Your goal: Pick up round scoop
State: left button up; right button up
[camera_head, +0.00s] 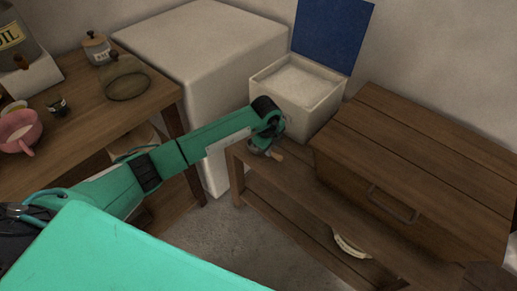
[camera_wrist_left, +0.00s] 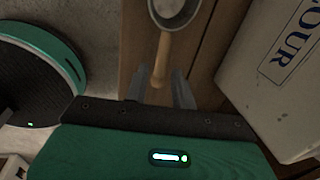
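The round scoop has a pale metal bowl and a wooden handle (camera_wrist_left: 162,58). It lies on the wooden bench (camera_head: 252,160) in front of the white box, and its light handle end shows in the head view (camera_head: 277,155). My left gripper (camera_wrist_left: 161,82) is above the bench with its two fingers apart. The end of the handle shows between the fingers, with a gap on each side. In the head view the left gripper (camera_head: 267,141) partly hides the scoop's bowl. My right gripper is not in view.
An open white box (camera_head: 315,112) with a blue lid stands just behind the scoop; its lettering shows in the wrist view (camera_wrist_left: 295,45). A wooden chest (camera_head: 400,165) with a metal handle is at right. A table (camera_head: 60,140) with jars and a pink cup is at left.

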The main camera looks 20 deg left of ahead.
aim_at(273, 153)
pick_arm(q)
jog(key=shift+w+d+f, duration=0.1)
jog(key=shift+w+f, duration=0.1)
jog(key=shift+f, duration=0.75)
jog(key=shift+w+d+f, duration=0.1)
jog(key=shift+w+f, duration=0.15)
jog(key=shift+f, duration=0.7)
jog(key=shift+w+f, duration=0.2)
jog(key=shift+f, duration=0.75)
grip_shut()
